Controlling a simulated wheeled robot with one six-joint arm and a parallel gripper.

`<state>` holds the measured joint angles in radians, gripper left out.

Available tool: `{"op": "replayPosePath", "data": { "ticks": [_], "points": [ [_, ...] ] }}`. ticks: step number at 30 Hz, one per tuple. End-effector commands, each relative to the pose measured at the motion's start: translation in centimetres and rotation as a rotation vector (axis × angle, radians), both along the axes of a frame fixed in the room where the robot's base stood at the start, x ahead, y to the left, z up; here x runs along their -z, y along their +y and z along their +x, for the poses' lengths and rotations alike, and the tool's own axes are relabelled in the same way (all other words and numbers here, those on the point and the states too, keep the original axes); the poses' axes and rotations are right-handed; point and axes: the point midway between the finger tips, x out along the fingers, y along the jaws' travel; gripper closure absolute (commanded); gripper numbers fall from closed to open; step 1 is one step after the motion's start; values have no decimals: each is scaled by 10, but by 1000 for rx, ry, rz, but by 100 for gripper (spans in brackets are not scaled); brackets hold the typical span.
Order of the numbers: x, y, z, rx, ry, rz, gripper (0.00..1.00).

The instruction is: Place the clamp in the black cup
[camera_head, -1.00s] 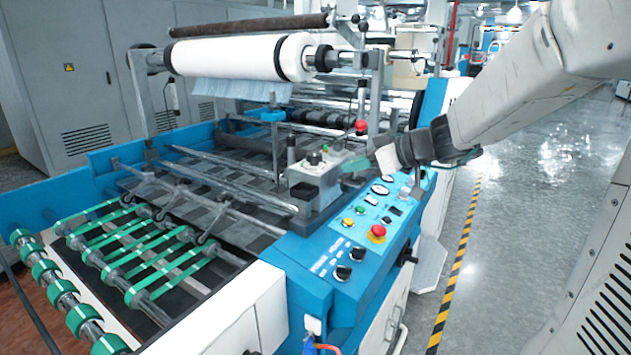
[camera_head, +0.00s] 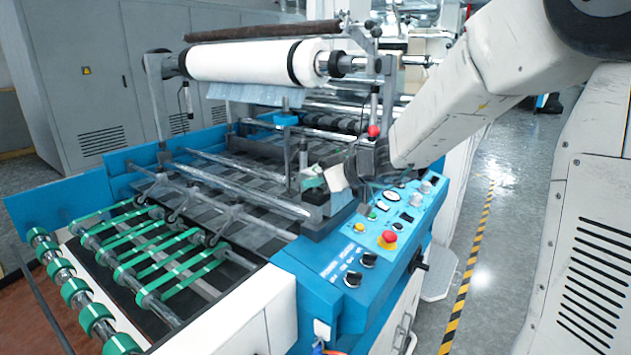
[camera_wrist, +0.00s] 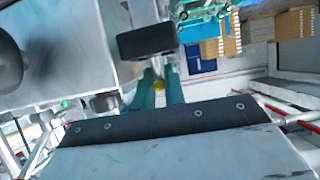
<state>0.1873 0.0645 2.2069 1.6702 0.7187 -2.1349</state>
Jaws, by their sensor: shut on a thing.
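My gripper (camera_head: 312,176) shows its teal fingers over the small grey box on the machine, beside the control panel. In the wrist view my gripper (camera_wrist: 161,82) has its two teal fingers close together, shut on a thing. The clamp is too small and too hidden to make out clearly. I cannot pick out the black cup in either view.
The blue control panel (camera_head: 340,262) with knobs and a red stop button (camera_head: 387,240) lies below my arm. The grey box (camera_head: 322,218) stands beside it. A white roll (camera_head: 250,62) and metal bars are behind. Open floor (camera_head: 500,240) is on the right.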

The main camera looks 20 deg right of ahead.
Motion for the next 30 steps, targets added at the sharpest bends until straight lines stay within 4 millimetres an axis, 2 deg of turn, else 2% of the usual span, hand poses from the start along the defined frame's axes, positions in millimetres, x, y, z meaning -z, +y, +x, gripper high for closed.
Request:
{"op": "replayPosePath", "data": {
  "ticks": [8,9,10,11,22,26,30],
  "points": [
    [2,0,0,0,-1,1,100],
    [2,0,0,0,-1,1,77],
    [2,0,0,0,-1,0,69],
    [2,0,0,0,-1,0,67],
    [-3,-3,-3,0,-2,0,67],
    [-13,-14,-18,3,-4,0,67],
    [-26,-31,-41,4,-5,-1,67]
  ]
}}
